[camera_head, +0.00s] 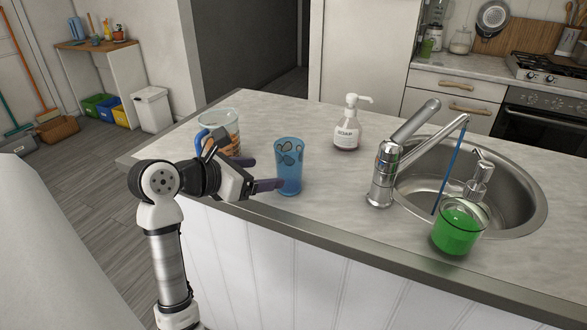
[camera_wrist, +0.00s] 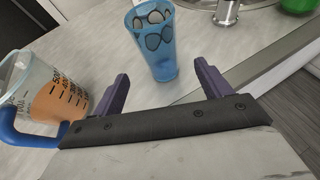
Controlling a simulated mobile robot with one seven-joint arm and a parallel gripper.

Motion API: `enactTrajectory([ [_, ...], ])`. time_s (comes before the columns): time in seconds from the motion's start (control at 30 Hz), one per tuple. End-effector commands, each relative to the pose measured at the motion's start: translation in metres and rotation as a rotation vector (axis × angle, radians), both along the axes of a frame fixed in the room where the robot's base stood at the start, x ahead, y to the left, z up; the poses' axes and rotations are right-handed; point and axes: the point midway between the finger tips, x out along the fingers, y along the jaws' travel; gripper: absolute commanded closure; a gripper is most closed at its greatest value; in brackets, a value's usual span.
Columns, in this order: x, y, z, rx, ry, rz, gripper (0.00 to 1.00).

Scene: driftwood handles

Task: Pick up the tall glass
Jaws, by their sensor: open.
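The tall glass (camera_head: 289,167) is blue and see-through with dark oval patterns near its top. It stands upright on the counter, near the front edge. My gripper (camera_head: 268,173) is open, with its two purple fingers pointing towards the glass from the left. In the wrist view the glass (camera_wrist: 155,42) stands just beyond the fingertips of my gripper (camera_wrist: 162,74), roughly in line with the gap between them. The glass looks apart from both fingers, and the gap is empty.
A measuring jug (camera_head: 222,132) with a blue handle and orange contents stands close behind my gripper, at the wrist view's left (camera_wrist: 50,95). A soap bottle (camera_head: 348,127), a tap (camera_head: 383,175), a sink (camera_head: 520,200) and a green-filled container (camera_head: 458,232) lie to the right.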

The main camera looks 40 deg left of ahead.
Motion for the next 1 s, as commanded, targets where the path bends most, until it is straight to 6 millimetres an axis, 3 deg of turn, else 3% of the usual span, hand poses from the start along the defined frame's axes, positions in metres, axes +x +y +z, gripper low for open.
enactTrajectory([
  [0.13,0.025,-0.005,-0.008,-0.002,-0.002,-0.002,0.23],
  [0.47,0.046,-0.007,-0.017,-0.002,-0.003,-0.001,0.23],
  [0.73,0.081,-0.012,-0.032,-0.004,-0.002,-0.003,0.23],
  [1.0,0.086,-0.012,-0.036,0.0,-0.004,0.0,0.23],
])
